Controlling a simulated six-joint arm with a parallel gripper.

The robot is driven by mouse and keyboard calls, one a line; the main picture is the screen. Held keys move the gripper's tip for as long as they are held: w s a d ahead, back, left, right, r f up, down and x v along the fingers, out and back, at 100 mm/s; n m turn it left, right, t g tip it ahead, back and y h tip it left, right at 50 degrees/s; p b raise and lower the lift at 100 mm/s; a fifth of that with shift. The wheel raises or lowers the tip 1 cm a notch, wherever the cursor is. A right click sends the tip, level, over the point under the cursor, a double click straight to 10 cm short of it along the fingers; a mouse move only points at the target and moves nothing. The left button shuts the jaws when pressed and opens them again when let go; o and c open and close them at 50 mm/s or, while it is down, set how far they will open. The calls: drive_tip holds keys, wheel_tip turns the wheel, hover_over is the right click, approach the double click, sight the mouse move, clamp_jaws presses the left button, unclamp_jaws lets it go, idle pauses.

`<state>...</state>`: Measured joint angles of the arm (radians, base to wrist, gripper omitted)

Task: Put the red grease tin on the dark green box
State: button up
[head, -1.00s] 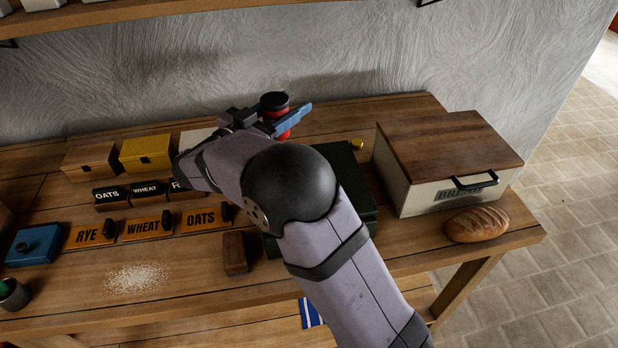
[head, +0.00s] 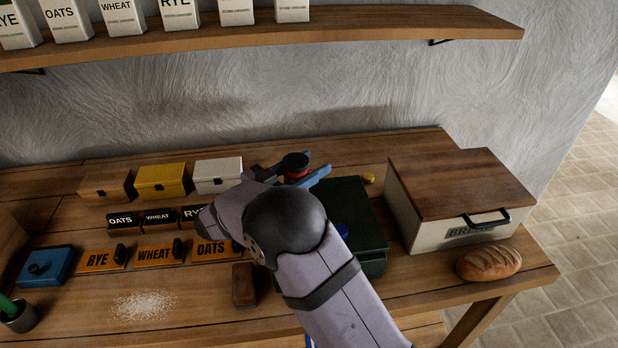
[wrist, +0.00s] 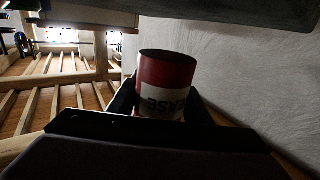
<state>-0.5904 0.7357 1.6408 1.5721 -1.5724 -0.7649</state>
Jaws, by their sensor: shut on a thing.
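The wrist view shows the tin (wrist: 166,72) with a white label, clasped between dark fingers (wrist: 163,98). My gripper is shut on it. The dark green box (head: 361,215) sits on the bench to the right of the tin, partly hidden by my arm. The tin appears near the box's back left corner; its height above the bench is hard to tell. A blue thing (head: 342,230) shows at the box top beside my arm.
A bread bin (head: 462,185) and a loaf (head: 489,263) stand right of the box. A small yellow object (head: 368,179) is just behind it. Yellow (head: 162,181) and white (head: 217,175) boxes stand left of my gripper. A shelf (head: 300,36) runs above.

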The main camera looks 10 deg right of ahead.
drive_tip(key=shift+f, duration=1.85)
drive_tip(key=shift+f, duration=0.2)
drive_tip(key=o, duration=1.3)
drive_tip(key=shift+r, duration=0.1)
drive_tip(key=shift+r+p, duration=0.15)
drive_tip(key=shift+p, duration=0.15)
drive_tip(key=shift+s+a, duration=0.2)
drive_tip(key=shift+a, duration=0.1)
drive_tip(key=b+v, duration=0.3)
drive_tip(key=v, duration=0.8)
drive_tip(key=shift+s+a, duration=0.1)
